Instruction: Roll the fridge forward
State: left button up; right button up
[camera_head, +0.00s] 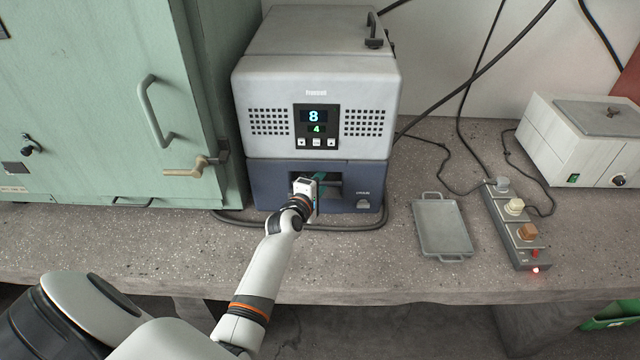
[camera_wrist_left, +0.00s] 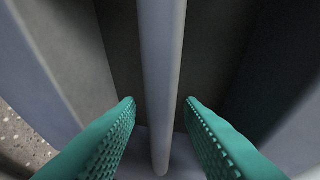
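The fridge (camera_head: 316,90) is a grey-white box with a lit display reading 8 and 4, standing on a blue-grey base (camera_head: 270,187) at the back of the bench. The front of the base has a dark recess with a bar in it. My left gripper (camera_head: 320,180) reaches into this recess. In the left wrist view, its teal ridged fingers (camera_wrist_left: 160,103) are open, one on either side of the grey bar (camera_wrist_left: 161,60), with gaps between bar and fingers. The fingers are partly hidden in the head view. My right gripper is not in view.
A green cabinet (camera_head: 90,80) stands close on the left. A grey tray (camera_head: 443,230) and a power strip (camera_head: 515,225) with a red light lie to the right. A white box (camera_head: 580,135) stands at the back right. A cable (camera_head: 340,226) runs along the base front.

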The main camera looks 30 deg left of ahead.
pick_arm(q)
jog(key=shift+c, duration=0.3)
grip_shut()
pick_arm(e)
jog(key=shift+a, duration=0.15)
